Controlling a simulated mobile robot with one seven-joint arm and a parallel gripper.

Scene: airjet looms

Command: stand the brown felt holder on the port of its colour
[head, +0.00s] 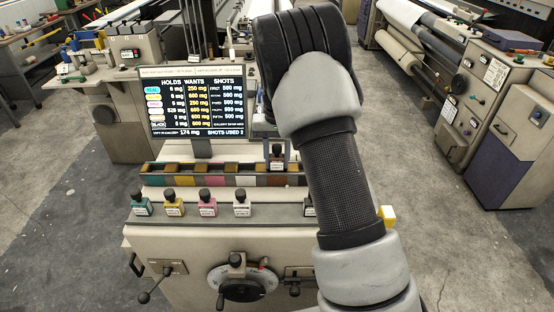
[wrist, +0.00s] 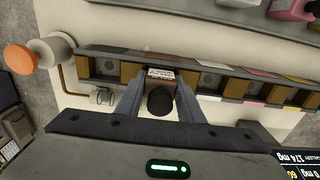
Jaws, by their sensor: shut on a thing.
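My gripper (head: 278,150) is shut on a small holder (head: 277,154) with a black round knob and a white label. In the wrist view the holder's knob (wrist: 160,100) sits between the two fingers (wrist: 158,98), upright. The holder is at the right part of the port row (head: 215,168), over or in a port whose front strip looks brown (head: 274,181). That port is covered by the holder and fingers. I cannot tell whether the holder touches its floor.
Teal (head: 141,207), yellow (head: 174,207), pink (head: 207,208) and white (head: 241,208) holders stand on the front shelf. A dark one (head: 309,207) is partly behind my arm. A screen (head: 195,103) rises behind the ports. Neighbouring ports (wrist: 208,80) look empty. An orange knob (wrist: 18,57) sits beyond the row's end.

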